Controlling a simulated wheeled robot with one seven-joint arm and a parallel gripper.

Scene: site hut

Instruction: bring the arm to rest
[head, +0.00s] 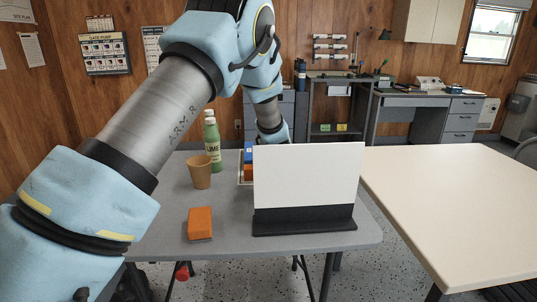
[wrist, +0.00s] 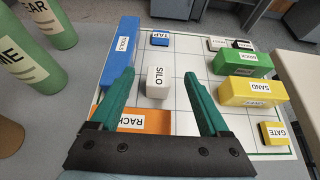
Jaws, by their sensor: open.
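My gripper (wrist: 158,76) shows in the wrist view with its two teal fingers spread apart and nothing held between them. It is over a white gridded board (wrist: 190,65) that carries labelled blocks. A white SILO block (wrist: 158,88) stands on the board and appears between the fingertips; I cannot tell the height gap. An orange RACK block (wrist: 155,121) lies partly behind the fingers. A blue TOOLS block (wrist: 121,48) is along the left edge. In the head view my arm reaches down behind a white upright panel (head: 308,175), which hides the gripper and most of the board.
The wrist view also shows a TAP block (wrist: 160,38), a green block (wrist: 241,63), a yellow SAND block (wrist: 252,91) and a GATE block (wrist: 269,133). A green bottle (head: 212,145), a brown cup (head: 200,173) and an orange block (head: 200,223) stand on the grey table (head: 225,250). A cream table (head: 460,200) is at right.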

